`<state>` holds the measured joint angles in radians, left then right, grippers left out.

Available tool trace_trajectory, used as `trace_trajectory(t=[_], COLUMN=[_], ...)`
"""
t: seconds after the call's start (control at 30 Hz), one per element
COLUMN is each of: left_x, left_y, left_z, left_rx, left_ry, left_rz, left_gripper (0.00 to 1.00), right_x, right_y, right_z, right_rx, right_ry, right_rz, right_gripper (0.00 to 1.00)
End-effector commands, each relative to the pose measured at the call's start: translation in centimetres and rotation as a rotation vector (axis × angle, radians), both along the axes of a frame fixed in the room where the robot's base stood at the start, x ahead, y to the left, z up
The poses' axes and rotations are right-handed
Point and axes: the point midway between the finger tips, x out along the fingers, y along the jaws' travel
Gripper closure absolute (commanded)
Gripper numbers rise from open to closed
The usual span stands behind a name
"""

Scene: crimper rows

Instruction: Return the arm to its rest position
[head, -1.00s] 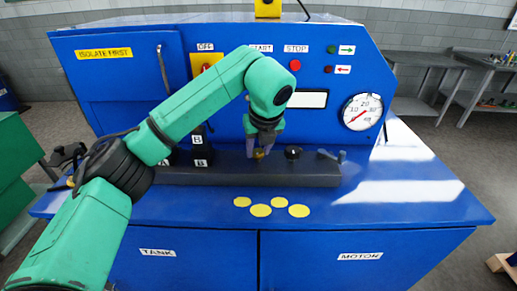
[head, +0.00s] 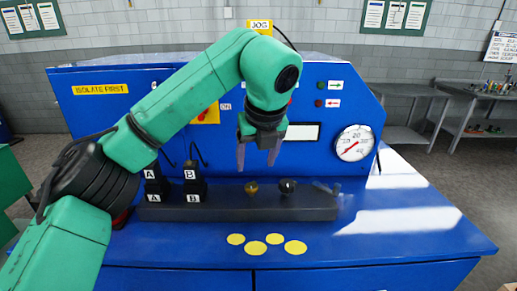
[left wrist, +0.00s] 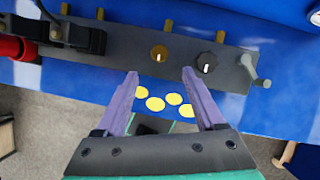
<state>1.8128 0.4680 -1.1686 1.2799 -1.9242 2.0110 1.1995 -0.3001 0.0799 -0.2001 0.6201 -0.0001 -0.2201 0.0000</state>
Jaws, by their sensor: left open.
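My left arm comes in from the left in the head view, bent over the blue machine. My left gripper (head: 258,157) hangs open and empty above the dark control bar (head: 230,210), with its purple fingers pointing down. My right gripper is not in view.
A black knob (head: 287,186) and a grey lever (head: 327,188) are on the bar. Black plugs marked A (head: 153,180) and B (head: 192,180) stand at its left. Yellow discs (head: 256,248) lie on the blue ledge (head: 400,220). A gauge (head: 354,143) is at right.

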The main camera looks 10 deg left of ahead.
Motion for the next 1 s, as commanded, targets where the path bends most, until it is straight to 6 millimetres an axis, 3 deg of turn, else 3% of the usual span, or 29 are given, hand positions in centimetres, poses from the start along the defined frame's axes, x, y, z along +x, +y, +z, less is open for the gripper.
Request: trace_trajectory(t=[0.03,0.2,0.57,0.83,1.0], left_x=[-0.4,-1.4,-1.6,-1.6,-1.6], left_y=[-0.3,-0.8,-1.0,-1.0,-0.9], left_z=[1.6,4.1,4.7,10.4,12.6], left_rx=[0.001,0.001,0.000,-0.001,0.000], left_ry=[-0.005,0.000,0.002,0.002,0.002], left_rz=[0.001,0.000,0.000,0.000,0.000], left_gripper=[0.29,0.29,0.29,0.29,0.29], right_x=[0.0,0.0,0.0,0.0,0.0], right_y=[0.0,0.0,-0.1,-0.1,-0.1], right_z=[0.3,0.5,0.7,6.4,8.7], right_rx=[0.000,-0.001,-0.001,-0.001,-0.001], right_ry=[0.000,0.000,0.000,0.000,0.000], right_rz=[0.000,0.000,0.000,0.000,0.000], right_gripper=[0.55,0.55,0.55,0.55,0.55])
